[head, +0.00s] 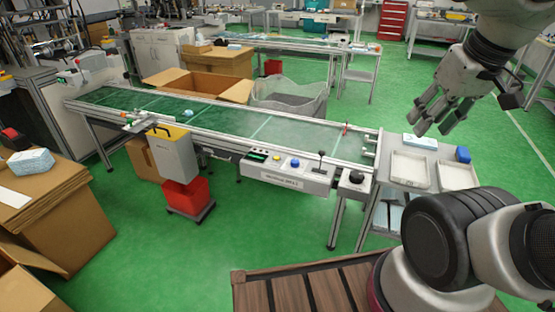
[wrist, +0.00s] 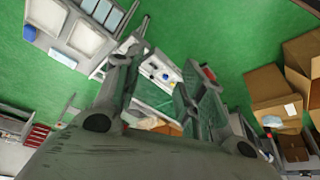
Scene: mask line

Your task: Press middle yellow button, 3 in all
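A white control panel (head: 287,174) is fixed to the near side of the conveyor at its right end. A yellow button (head: 277,157) sits on its top, between a dark green-lit display (head: 257,155) and a blue button (head: 295,163). A black joystick (head: 320,164) stands to the right of the blue button. My gripper (head: 429,126) hangs in the air at the upper right, well apart from the panel. Its fingers are spread and hold nothing. In the wrist view the panel (wrist: 154,68) shows small between the fingers, with the blue button (wrist: 165,76) visible.
A black knob (head: 356,177) stands at the conveyor's right corner. A side table with white trays (head: 409,168) and a blue box (head: 463,154) lies below my gripper. A wooden slatted surface (head: 300,290) is in front. Cardboard boxes (head: 60,215) stand at the left.

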